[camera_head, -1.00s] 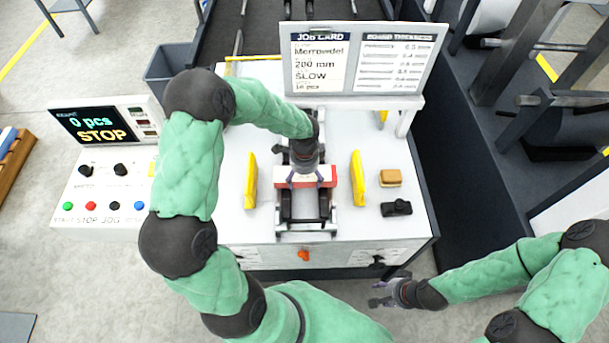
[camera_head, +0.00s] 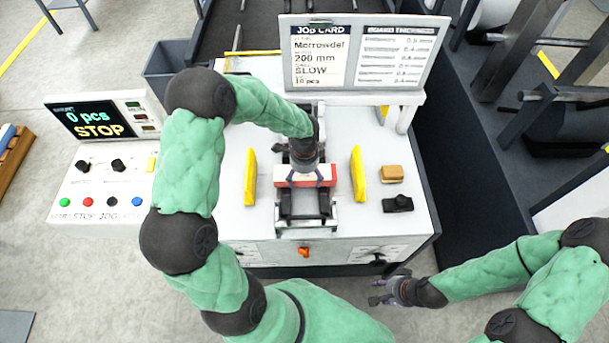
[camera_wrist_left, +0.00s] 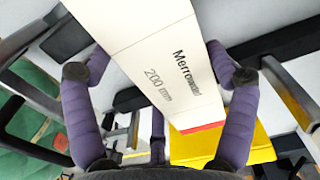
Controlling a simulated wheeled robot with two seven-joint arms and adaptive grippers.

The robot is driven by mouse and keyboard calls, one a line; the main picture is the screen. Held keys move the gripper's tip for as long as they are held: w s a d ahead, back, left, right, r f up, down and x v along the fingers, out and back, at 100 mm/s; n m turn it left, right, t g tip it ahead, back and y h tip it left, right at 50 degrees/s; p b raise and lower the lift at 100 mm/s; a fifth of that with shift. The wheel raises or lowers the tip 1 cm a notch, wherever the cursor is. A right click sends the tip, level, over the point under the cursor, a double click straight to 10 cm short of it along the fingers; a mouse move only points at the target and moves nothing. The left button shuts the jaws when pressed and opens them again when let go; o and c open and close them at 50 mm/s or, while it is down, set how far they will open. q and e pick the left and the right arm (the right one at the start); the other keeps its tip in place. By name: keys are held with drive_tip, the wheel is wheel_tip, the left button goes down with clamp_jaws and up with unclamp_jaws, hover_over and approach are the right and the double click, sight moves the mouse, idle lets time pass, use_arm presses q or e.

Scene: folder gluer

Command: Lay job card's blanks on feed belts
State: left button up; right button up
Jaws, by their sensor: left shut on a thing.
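The job card (camera_head: 320,57) on the board reads Merrowdel, 200 mm, SLOW. My left gripper (camera_head: 304,172) is over the feed belts (camera_head: 286,205) and shut on a flat white and red carton blank (camera_head: 325,174). In the left wrist view the blank (camera_wrist_left: 150,55) is printed "Merrowdel 200 mm" and lies between the two purple fingers of my left gripper (camera_wrist_left: 155,80). The blank is at the belts; whether it touches them cannot be told. My right gripper (camera_head: 385,292) is off the machine's front right, with its fingers apart and nothing visible between them.
Yellow guides (camera_head: 250,178) (camera_head: 357,174) stand on both sides of the belts. A tan block (camera_head: 391,173) and a black object (camera_head: 397,203) lie at the right. The control panel (camera_head: 100,170) shows 0 pcs and STOP. The white top between panel and left guide is clear.

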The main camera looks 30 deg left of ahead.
use_arm(q)
drive_tip(key=shift+f, duration=0.15)
drive_tip(key=o, duration=1.4)
drive_tip(key=shift+c, duration=0.2)
wheel_tip(320, 180, up, 12)
